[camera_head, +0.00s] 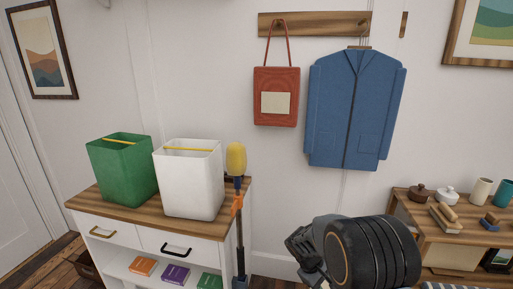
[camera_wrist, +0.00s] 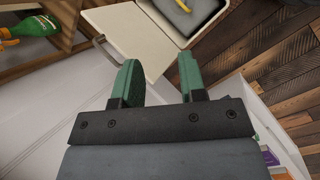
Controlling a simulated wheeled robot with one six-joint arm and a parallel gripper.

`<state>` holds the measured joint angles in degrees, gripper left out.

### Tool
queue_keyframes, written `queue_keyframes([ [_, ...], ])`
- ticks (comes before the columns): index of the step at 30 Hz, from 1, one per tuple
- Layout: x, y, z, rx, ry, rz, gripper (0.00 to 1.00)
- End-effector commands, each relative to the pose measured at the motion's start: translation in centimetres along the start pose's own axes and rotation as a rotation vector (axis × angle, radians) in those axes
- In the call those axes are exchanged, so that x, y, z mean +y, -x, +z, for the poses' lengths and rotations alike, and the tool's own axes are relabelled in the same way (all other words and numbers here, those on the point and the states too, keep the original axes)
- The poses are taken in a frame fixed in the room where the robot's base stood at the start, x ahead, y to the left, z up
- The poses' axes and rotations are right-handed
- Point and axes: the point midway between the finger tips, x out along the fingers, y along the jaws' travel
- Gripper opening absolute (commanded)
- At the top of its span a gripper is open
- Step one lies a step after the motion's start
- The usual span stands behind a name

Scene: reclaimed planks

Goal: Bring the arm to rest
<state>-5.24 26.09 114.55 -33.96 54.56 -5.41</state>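My gripper (camera_wrist: 160,85) shows in the wrist view with two green-padded fingers spread apart. Nothing is between the fingers. A pale panel lies behind them in the picture, and I cannot tell how far away it is. In the head view my dark arm (camera_head: 370,252) is raised at the lower right, in front of the white wall. I cannot make out the gripper's fingers there.
A white cabinet with a wooden top (camera_head: 82,203) bears a green bin (camera_head: 125,172) and a white bin (camera_head: 190,185). A yellow-topped pole (camera_head: 236,160) stands beside it. A blue jacket (camera_head: 355,110) and red bag (camera_head: 276,82) hang above. A wooden shelf unit (camera_head: 420,222) stands right.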

Motion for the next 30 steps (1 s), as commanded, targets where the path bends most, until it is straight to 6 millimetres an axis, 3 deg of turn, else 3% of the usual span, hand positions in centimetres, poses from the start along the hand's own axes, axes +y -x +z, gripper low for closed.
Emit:
queue_keyframes([
  [1,-0.1,3.2,2.2,0.034,-0.072,-0.044,0.38],
  [6,-2.2,11.0,8.5,0.16,-0.315,-0.21,0.38],
  [12,-3.8,18.6,14.4,0.325,-0.523,-0.348,0.38],
  [15,-4.1,21.5,16.6,0.401,-0.581,-0.379,0.38],
  [24,-2.6,27.0,20.3,0.558,-0.643,-0.352,0.38],
  [30,-2.4,27.3,20.5,0.566,-0.647,-0.348,0.38],
])
